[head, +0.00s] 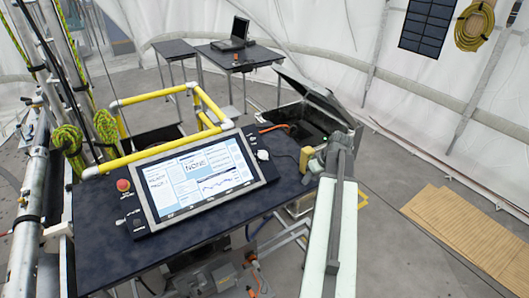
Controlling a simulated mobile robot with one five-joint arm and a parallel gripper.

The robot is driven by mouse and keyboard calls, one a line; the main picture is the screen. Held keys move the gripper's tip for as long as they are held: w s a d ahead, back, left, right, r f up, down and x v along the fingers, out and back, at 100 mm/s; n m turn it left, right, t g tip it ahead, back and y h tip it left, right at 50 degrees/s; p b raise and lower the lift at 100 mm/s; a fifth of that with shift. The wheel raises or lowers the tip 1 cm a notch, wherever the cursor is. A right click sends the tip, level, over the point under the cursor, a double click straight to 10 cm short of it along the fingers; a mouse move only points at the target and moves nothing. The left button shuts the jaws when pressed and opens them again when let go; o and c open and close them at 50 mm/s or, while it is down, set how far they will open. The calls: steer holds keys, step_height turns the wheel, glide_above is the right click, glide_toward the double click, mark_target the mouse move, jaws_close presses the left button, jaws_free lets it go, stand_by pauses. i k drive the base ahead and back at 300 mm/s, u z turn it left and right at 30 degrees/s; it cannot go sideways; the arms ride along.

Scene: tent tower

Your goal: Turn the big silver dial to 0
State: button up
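I cannot make out a big silver dial for certain. A small pale knob-like thing (262,155) sits on the dark table just right of the tablet-like screen (200,177); it is too small to tell whether it is a dial or what it reads. My arm reaches up from the bottom right. My gripper (309,161) seems to be at its far end, near the table's right edge, right of the knob-like thing and apart from it. The fingers are too small and partly hidden to tell open from shut.
A red button (123,185) is left of the screen on the dark table (95,240). Yellow rails (165,150) stand behind it. An open grey case (315,110) is beyond my arm.

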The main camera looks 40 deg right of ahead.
mark_target(263, 154)
steer(key=i, duration=0.9)
